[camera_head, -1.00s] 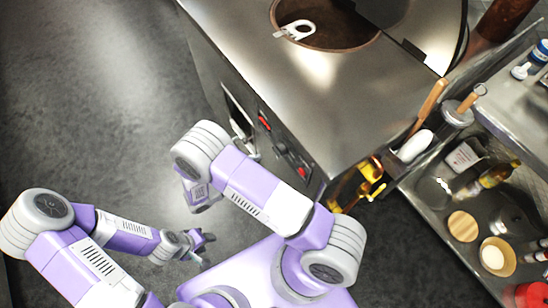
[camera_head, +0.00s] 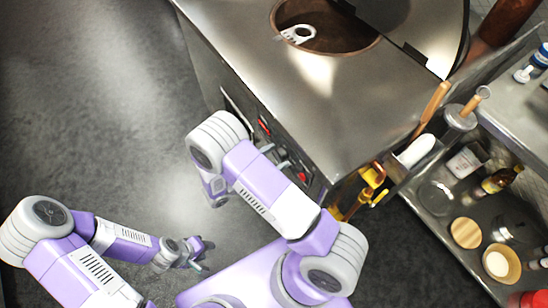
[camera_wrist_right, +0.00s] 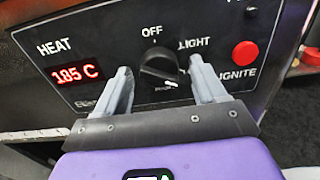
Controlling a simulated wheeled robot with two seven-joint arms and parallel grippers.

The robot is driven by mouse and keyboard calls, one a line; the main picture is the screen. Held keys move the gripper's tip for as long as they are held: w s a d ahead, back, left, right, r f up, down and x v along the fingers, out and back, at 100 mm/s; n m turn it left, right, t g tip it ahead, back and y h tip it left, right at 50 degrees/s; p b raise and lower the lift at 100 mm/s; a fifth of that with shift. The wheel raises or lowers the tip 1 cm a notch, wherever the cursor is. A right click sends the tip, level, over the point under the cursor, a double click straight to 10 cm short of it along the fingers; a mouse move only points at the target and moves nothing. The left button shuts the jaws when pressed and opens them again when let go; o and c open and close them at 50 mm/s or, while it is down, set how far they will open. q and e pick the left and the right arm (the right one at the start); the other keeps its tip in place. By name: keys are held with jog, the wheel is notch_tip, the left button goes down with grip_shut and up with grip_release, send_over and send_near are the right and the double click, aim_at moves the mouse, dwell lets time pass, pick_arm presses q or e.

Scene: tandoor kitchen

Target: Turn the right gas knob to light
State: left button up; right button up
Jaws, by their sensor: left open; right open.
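The black gas knob (camera_wrist_right: 158,66) is on the dark control panel in the right wrist view. The OFF label is above it and LIGHT is to its upper right. A white mark shows at the knob's lower right, and a label below is partly hidden. My right gripper (camera_wrist_right: 160,72) is open, with one finger on each side of the knob. I cannot tell whether either finger touches it. In the head view my right arm largely hides that gripper. My left gripper (camera_head: 203,252) is open and empty, low on the left over the floor.
The panel has a red display (camera_wrist_right: 76,74) reading 185 C and a red IGNITE button (camera_wrist_right: 244,54) right of the knob. The steel tandoor counter (camera_head: 300,100) rises above the panel. A yellow gas valve (camera_head: 372,175) and a shelf with bottles stand at right. Floor at left is clear.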

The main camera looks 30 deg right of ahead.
jog(key=c, duration=1)
jog(key=shift+c, duration=0.2)
jog(key=shift+s+n+p, duration=0.1)
jog(key=shift+n+p, duration=3.05)
jog(key=shift+n, duration=2.75)
jog(key=o, duration=1)
